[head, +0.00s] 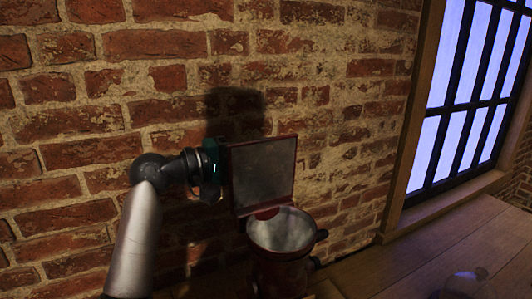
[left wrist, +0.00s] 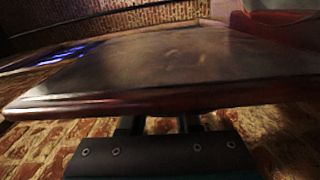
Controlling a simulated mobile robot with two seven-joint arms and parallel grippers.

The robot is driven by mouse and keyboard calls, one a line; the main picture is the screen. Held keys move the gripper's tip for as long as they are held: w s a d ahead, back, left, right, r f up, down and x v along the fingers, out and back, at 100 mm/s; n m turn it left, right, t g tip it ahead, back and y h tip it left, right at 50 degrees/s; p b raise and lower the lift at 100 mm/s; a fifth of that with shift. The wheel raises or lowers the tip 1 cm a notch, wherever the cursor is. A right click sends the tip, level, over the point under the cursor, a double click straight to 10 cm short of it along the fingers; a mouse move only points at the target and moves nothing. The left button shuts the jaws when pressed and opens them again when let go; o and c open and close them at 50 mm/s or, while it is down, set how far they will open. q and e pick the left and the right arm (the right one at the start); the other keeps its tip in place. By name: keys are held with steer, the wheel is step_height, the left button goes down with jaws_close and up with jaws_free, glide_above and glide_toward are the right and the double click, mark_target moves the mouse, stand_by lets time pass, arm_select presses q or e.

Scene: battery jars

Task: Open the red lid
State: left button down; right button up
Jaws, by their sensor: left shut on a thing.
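The red lid (head: 264,172) is a square plate with a dark red rim and a greyish inner face. It stands nearly upright at the back of a dark red container (head: 280,268), whose round, pale funnel-like mouth (head: 283,232) is uncovered. My left gripper (head: 226,172) is at the lid's left edge and shut on it. In the left wrist view the lid (left wrist: 170,68) fills the upper half, and the fingers of my left gripper (left wrist: 158,124) meet its near rim; their tips are hidden by it. My right gripper is not in view.
A brick wall (head: 340,110) rises close behind the lid and my left arm. A wooden counter (head: 430,245) extends right, mostly clear, with a faint glassy object (head: 470,282) near the bottom edge. A barred window (head: 465,100) is at the right.

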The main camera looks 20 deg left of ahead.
arm_select(q)
steer(key=c, duration=0.6)
jaws_free()
steer(key=shift+c, duration=0.2)
steer(key=shift+a, duration=0.1)
steer(key=b+v, duration=0.2)
steer(key=v, duration=1.3)
steer(key=shift+s, duration=0.1)
